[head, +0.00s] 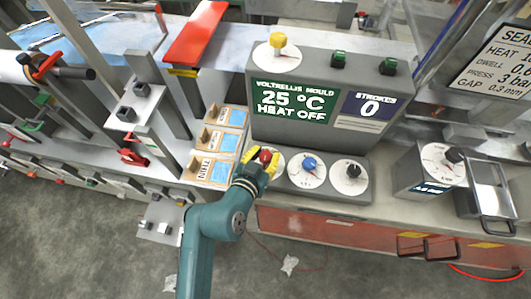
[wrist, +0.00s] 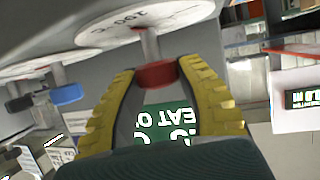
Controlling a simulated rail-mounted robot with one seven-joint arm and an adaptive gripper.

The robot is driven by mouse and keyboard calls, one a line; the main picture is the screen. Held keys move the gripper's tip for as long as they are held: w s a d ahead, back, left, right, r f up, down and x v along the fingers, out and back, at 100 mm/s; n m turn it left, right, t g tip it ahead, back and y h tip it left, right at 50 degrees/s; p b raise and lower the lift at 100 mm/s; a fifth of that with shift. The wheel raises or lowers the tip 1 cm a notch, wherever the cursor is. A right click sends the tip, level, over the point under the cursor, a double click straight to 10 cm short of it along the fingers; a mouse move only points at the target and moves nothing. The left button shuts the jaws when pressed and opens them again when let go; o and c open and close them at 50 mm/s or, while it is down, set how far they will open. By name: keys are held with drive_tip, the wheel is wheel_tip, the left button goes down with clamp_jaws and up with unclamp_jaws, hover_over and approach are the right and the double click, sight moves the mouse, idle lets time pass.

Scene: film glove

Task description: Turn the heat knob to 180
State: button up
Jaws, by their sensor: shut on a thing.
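The red heat knob (head: 265,156) sits on the leftmost white dial of the sloped grey control panel. My gripper (head: 261,168) is at this knob, its yellow fingers on both sides of it. In the wrist view, the red knob (wrist: 157,74) on its pale stem lies between the fingertips of my gripper (wrist: 158,78), which are shut on it. The dial (wrist: 125,28) behind it shows "100" and "°C" markings. The display (head: 290,103) reads "VOLTRELLIS MOULD 25 °C HEAT OFF". The knob's pointer angle cannot be read.
A blue knob (head: 309,163) and a black knob (head: 353,170) stand to the right on the same panel. A yellow knob (head: 278,40) is on top of the housing. Labelled bins (head: 213,143) stand close to the left of my gripper. A sign (head: 497,62) is at the upper right.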

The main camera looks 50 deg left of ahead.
drive_tip(key=shift+r+p, duration=0.1)
drive_tip(key=shift+p, duration=0.3)
drive_tip(key=n+y+p, duration=0.1)
drive_tip(key=p, duration=0.1)
drive_tip(key=shift+d+r+g+p, duration=0.1)
drive_tip(key=shift+r+g+p, duration=0.1)
drive_tip(key=shift+g+p, duration=0.15)
drive_tip(key=n+p, duration=0.1)
drive_tip(key=p, duration=0.1)
drive_tip(key=shift+r+g+y+p, duration=0.1)
drive_tip(key=shift+g+y+p, duration=0.25)
drive_tip(key=shift+y, duration=0.05)
drive_tip(key=shift+w+f+n+g+y+p, duration=0.1)
drive_tip(key=shift+f+n+g+y+p, duration=0.15)
drive_tip(key=shift+n+g+y+p, duration=0.45)
drive_tip(key=shift+f+n+g+y+b, duration=0.35)
drive_tip(key=shift+n+g+y+b, duration=0.15)
drive_tip(key=shift+n+y+b, duration=0.25)
drive_tip(key=shift+f+n+g+y+b, duration=0.2)
drive_tip(key=shift+n+g+y+b, duration=0.25)
drive_tip(key=shift+n+g+b, duration=0.65)
drive_tip(key=n+g+b, duration=0.2)
drive_tip(key=n+g+y+b, duration=0.1)
drive_tip(key=n+g+b, duration=0.1)
drive_tip(key=g+b, duration=0.1)
drive_tip(key=shift+r+n+y, duration=0.15)
drive_tip(key=shift+n+y, duration=0.1)
drive_tip(key=shift+y, duration=0.05)
